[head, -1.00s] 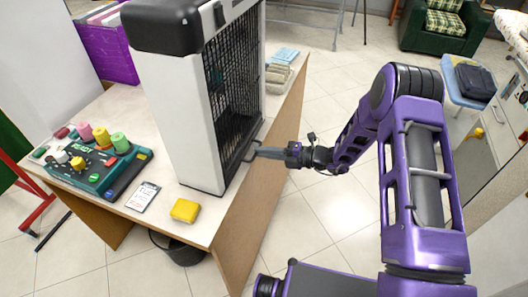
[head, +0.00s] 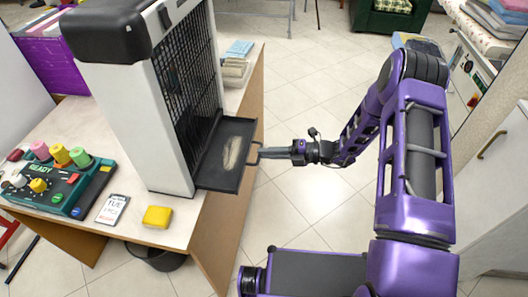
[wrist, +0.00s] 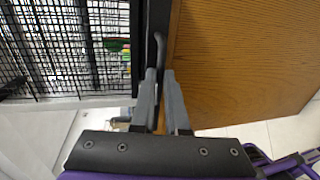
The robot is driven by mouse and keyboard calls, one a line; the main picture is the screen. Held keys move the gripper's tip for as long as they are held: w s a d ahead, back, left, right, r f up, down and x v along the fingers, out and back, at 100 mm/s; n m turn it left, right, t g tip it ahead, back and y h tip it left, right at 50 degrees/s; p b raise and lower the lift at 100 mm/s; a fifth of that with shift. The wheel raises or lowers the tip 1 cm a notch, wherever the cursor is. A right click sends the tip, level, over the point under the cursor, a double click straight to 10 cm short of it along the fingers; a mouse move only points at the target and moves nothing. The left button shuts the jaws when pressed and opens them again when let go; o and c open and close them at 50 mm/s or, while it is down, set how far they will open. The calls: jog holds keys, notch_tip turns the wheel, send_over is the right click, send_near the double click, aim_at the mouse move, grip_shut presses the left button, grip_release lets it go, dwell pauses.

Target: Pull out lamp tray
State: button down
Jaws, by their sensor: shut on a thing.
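The lamp tray (head: 214,166) is a shallow dark tray sticking out of the base of a tall white lamp housing (head: 122,110) with a black mesh front. A pale, fluffy patch lies on the tray floor. My gripper (head: 266,152) is shut on the tray's dark loop handle (head: 256,150), at the tray's outer right edge. In the wrist view my gripper (wrist: 160,75) has its two grey fingers either side of the handle (wrist: 158,48). The tray's inner end is hidden inside the housing.
The housing stands on a table (head: 228,215) with a wooden side. A green control box (head: 55,182), a small card (head: 112,209) and a yellow block (head: 157,217) lie at left. Stacked items (head: 236,62) sit behind.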

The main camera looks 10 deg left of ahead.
jog(key=c, duration=0.9)
grip_release()
jog(key=v, duration=1.7)
jog(key=shift+d, duration=0.15)
